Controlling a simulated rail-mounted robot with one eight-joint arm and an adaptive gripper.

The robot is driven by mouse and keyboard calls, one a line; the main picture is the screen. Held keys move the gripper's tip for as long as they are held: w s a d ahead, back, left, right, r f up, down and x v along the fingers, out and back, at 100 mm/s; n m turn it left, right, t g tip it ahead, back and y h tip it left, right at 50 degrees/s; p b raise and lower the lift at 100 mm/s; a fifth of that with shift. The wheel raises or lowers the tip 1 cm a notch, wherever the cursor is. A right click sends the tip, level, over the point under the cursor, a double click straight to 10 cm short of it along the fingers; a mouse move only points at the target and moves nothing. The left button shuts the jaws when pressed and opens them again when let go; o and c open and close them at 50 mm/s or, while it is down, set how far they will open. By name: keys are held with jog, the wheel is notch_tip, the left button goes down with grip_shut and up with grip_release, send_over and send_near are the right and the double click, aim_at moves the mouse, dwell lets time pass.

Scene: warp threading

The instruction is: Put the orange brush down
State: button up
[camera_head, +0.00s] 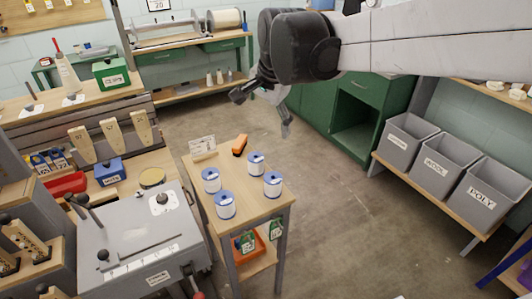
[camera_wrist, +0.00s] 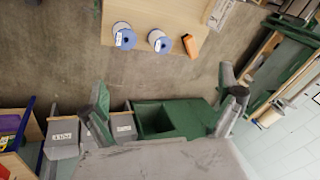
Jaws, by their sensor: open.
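The orange brush (camera_head: 240,145) lies at the far end of a small wooden side table (camera_head: 250,208), behind the spools. In the wrist view the brush (camera_wrist: 190,46) lies near the table's edge, next to a spool. My gripper (camera_head: 264,112) is open and empty, in the air beyond the table's far end and to the right of the brush, apart from it. In the wrist view its two fingers (camera_wrist: 165,105) are spread wide with nothing between them.
Several white spools with blue rims (camera_head: 225,205) stand on the side table, and a white card (camera_head: 203,146) stands at its far left corner. Grey bins (camera_head: 410,138) line the right. A grey machine (camera_head: 140,240) stands at left. Open floor (camera_head: 340,220) lies right of the table.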

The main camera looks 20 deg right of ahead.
jog(key=s+f+n+t, duration=0.1)
jog(key=s+f+n, duration=0.2)
jog(key=s, duration=0.6)
jog(key=s+f+n+t, duration=0.1)
jog(key=s+f+n, duration=0.2)
jog(key=s+n, duration=0.4)
jog(key=s, duration=0.3)
jog(key=shift+n+t, duration=0.3)
jog(key=shift+r, duration=0.1)
